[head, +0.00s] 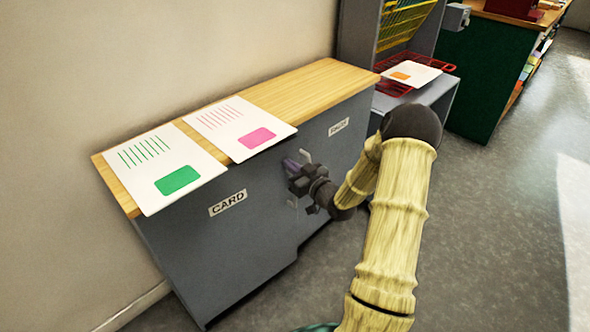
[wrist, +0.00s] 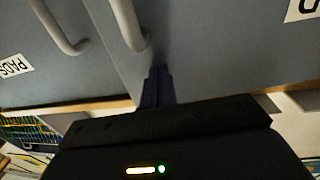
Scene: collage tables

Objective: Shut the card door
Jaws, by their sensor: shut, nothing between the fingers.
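The card door (head: 240,240) is the grey left door of the cabinet, with a CARD label (head: 228,203). Its lower right corner seems to stand slightly proud of the neighbouring door; how wide any gap is, I cannot tell. In the wrist view the card door (wrist: 215,55) fills the right side, with its pale bar handle (wrist: 128,25) near the seam. My gripper (head: 296,163) is shut and empty in front of the cabinet, near the card door's upper right edge. Its dark purple fingers (wrist: 156,82) are close below the handle in the wrist view; contact is unclear.
The pads door (head: 338,150) is to the right, with its own handle (wrist: 62,30). Two sheets, one green-marked (head: 165,165) and one pink-marked (head: 240,122), lie on the wooden top (head: 310,85), overhanging its front. A red rack (head: 392,87) stands beyond. The floor at right is clear.

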